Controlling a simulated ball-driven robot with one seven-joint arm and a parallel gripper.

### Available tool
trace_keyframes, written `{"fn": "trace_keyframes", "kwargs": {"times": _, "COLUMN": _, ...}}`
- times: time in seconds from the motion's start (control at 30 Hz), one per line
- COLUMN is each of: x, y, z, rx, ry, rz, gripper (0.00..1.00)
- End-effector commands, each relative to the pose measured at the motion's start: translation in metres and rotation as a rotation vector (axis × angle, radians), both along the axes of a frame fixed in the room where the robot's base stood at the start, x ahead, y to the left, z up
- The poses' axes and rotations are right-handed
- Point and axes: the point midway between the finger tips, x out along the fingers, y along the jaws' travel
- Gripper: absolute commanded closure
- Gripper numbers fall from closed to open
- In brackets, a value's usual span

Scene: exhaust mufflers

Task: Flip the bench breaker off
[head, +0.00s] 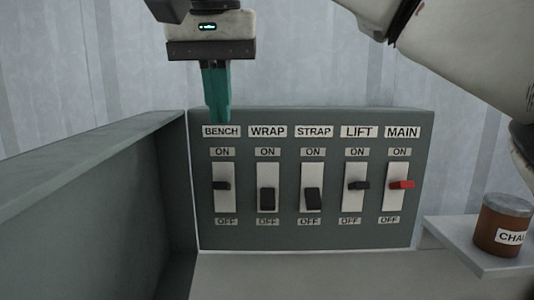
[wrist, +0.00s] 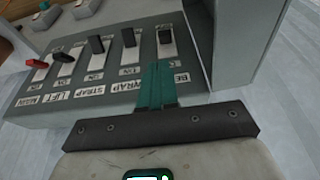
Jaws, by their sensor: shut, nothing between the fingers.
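The bench breaker (head: 221,185) is the leftmost black lever on the grey breaker panel (head: 320,238), under the BENCH label (head: 221,131). Its lever sits higher on its plate than the wrap and strap levers, toward ON. It also shows in the wrist view (wrist: 165,37), just beyond my fingertips. My gripper (head: 219,119) points down with its teal fingers together and empty. In the head view its tips are just above the BENCH label, over the panel's top edge. The tips appear apart from the lever; how far they are from the panel face is hard to tell.
The wrap (head: 267,199) and strap (head: 312,198) levers are lower, toward OFF. The lift (head: 358,185) and red main (head: 402,184) levers are higher. A grey side wall (head: 172,200) stands left of the panel. A brown jar (head: 503,225) stands on a shelf at right.

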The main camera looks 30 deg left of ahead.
Motion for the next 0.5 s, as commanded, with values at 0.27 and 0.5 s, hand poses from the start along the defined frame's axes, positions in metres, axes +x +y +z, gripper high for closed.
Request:
{"fn": "trace_keyframes", "kwargs": {"times": 0.27, "x": -0.0027, "y": -0.0012, "z": 0.0081, "rx": 0.000, "ry": -0.003, "rz": -0.013, "gripper": 1.00}}
{"fn": "trace_keyframes", "kwargs": {"times": 0.5, "x": -0.0009, "y": -0.0007, "z": 0.0035, "rx": -0.001, "ry": -0.004, "rz": -0.013, "gripper": 1.00}}
